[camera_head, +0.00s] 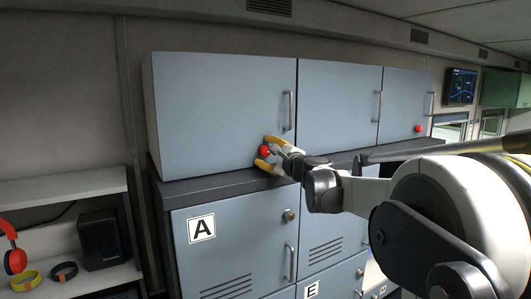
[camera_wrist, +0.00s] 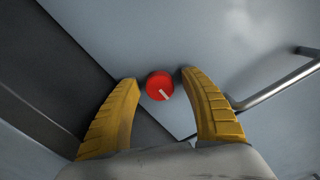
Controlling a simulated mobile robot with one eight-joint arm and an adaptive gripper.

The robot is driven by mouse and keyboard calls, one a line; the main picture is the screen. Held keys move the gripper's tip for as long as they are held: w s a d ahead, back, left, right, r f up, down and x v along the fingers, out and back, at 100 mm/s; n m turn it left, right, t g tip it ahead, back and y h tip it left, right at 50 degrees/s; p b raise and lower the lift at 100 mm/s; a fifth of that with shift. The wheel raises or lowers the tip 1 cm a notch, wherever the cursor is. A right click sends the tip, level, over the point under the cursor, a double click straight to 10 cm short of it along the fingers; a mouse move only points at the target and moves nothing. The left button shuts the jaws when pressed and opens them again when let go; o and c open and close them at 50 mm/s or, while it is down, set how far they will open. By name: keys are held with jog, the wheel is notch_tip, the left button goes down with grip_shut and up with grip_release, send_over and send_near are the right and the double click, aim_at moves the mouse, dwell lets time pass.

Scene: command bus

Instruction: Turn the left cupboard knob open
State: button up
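The left cupboard knob (camera_head: 265,150) is a small round red knob low on the grey-blue left cupboard door (camera_head: 215,110). In the wrist view the red knob (camera_wrist: 160,85) has a white mark pointing toward the lower right. My gripper (camera_head: 268,150) has yellow fingers, one above and one below the knob in the head view. In the wrist view the open fingers (camera_wrist: 158,78) stand on both sides of the knob, with a narrow gap at each side. The door is shut.
A vertical bar handle (camera_head: 288,111) is on the same door, right of the knob; it shows close to the right finger in the wrist view (camera_wrist: 280,80). A dark ledge (camera_head: 215,182) runs under the cupboards. Another red knob (camera_head: 419,128) is on the right cupboard.

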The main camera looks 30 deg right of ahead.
jog(key=s, duration=1.2)
jog(key=shift+d, duration=0.2)
jog(key=shift+a+f, duration=0.1)
jog(key=s+a+f+n+g+y+b, duration=0.1)
jog(key=s+a+f+n+g+b, duration=0.2)
jog(key=a+f+b, duration=0.4)
jog(key=s+a+f+n+g+y+b, duration=0.1)
jog(key=s+a+f+n+b, duration=0.2)
jog(key=a+f+n, duration=0.5)
jog(key=s+a+f+n+g+y+b, duration=0.15)
jog(key=s+a+f+b, duration=0.25)
jog(key=f, duration=0.6)
jog(key=s+a+f+n+g+h+b, duration=0.1)
jog(key=s+f+n+b, duration=0.2)
jog(key=f, duration=0.7)
jog(key=s+a+f+n+g+h+b, duration=0.1)
jog(key=s+f+n+g+b, duration=0.1)
jog(key=s+f+n+b, duration=0.2)
jog(key=s+f+n+g+h+b, duration=0.2)
jog(key=s+f+b, duration=0.6)
jog(key=f, duration=0.8)
jog(key=shift+s+a+n, duration=0.4)
jog(key=shift+s+n, duration=0.35)
jog(key=shift+s, duration=0.5)
